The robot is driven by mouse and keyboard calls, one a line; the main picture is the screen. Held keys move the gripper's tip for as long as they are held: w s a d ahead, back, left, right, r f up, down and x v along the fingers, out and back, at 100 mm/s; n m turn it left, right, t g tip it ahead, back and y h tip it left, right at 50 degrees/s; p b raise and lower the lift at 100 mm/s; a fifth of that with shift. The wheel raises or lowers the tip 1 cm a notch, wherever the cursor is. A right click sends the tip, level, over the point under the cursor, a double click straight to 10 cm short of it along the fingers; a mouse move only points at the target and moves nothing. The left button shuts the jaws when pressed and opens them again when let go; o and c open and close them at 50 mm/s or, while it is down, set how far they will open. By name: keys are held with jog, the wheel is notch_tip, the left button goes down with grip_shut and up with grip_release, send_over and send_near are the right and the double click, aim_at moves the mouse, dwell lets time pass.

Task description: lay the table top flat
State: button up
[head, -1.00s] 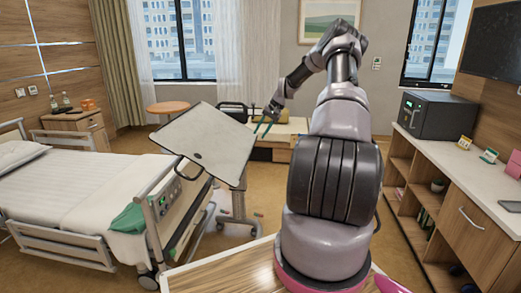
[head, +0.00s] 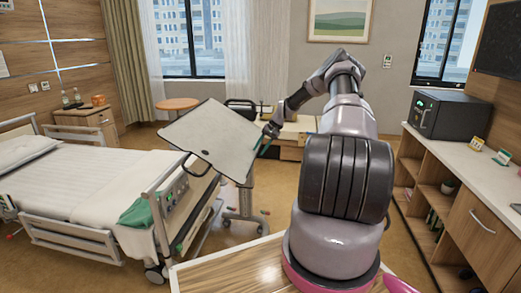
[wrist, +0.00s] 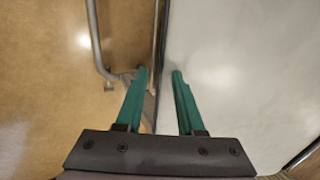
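The table top (head: 212,136) is a pale grey panel, steeply tilted on its wheeled stand (head: 245,205), beside the foot of the bed. A dark curved handle (head: 195,165) shows at its lower left edge. My gripper (head: 263,146) is at the right edge of the top, with its teal fingers apart. In the wrist view, my gripper (wrist: 160,72) has one finger over the floor side and one over the pale face of the top (wrist: 240,70). The panel's edge runs between them with gaps visible. I cannot tell how deep the edge sits between the fingers.
The bed (head: 90,185) with rails stands at left, close to the table top. A shelf unit (head: 470,215) with a dark box (head: 447,114) on it lines the right wall. A round table (head: 178,104) and a bench (head: 292,140) stand behind. Some floor is clear around the stand.

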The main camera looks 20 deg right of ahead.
grip_shut()
dwell(1.4)
